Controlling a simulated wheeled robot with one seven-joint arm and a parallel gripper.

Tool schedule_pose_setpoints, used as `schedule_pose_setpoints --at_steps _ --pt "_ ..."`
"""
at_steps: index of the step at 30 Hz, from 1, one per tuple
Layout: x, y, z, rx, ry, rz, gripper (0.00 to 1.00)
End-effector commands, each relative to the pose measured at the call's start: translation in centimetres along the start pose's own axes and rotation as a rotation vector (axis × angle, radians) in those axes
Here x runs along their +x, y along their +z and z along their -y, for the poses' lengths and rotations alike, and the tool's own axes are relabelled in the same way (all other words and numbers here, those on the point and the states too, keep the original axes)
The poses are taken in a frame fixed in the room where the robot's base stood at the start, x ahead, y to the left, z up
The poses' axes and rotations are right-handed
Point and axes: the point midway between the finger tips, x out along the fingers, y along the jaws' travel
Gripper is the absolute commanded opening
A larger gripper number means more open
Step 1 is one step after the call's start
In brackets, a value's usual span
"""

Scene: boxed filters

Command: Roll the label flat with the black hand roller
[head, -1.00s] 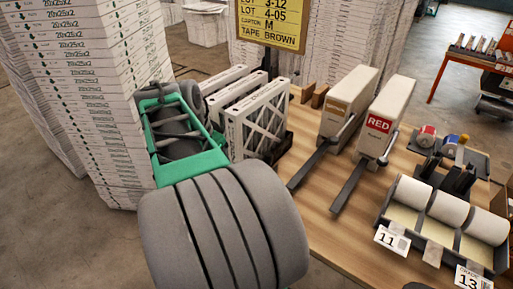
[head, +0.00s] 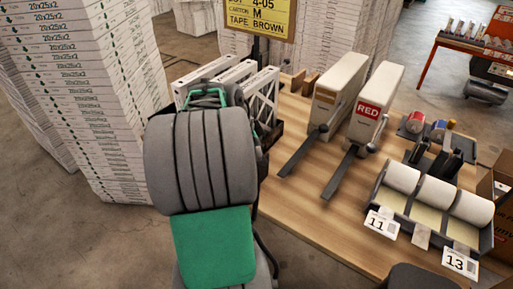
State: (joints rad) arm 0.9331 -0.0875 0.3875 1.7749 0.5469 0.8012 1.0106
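My grey and green arm fills the left middle of the head view and reaches toward the white filters (head: 263,97) at the left of the wooden table (head: 306,215). My gripper is hidden behind the arm, so its fingers and anything in them do not show. I cannot make out the black hand roller. I cannot tell which label is to be rolled flat. White label rolls (head: 437,190) lie in a dark holder at the right, with tags 11 and 13 on its front.
Two upright dispensers, one marked RED (head: 372,103), stand at the back with dark arms reaching forward. A stand with red and blue rolls (head: 424,130) is at the right. Tall carton stacks (head: 92,100) rise at the left. The table's front middle is clear.

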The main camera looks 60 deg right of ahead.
Motion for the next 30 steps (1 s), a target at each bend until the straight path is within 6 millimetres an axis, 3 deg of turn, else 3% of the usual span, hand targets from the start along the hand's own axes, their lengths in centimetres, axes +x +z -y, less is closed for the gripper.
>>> schedule_pose_setpoints --at_steps 2,21,30 --pt "-0.01 0.01 0.00 -0.001 0.000 0.000 0.50" --pt "-0.05 0.02 0.01 -0.002 0.000 0.000 0.00" --pt "-0.05 0.02 0.00 -0.002 0.000 0.000 0.00"
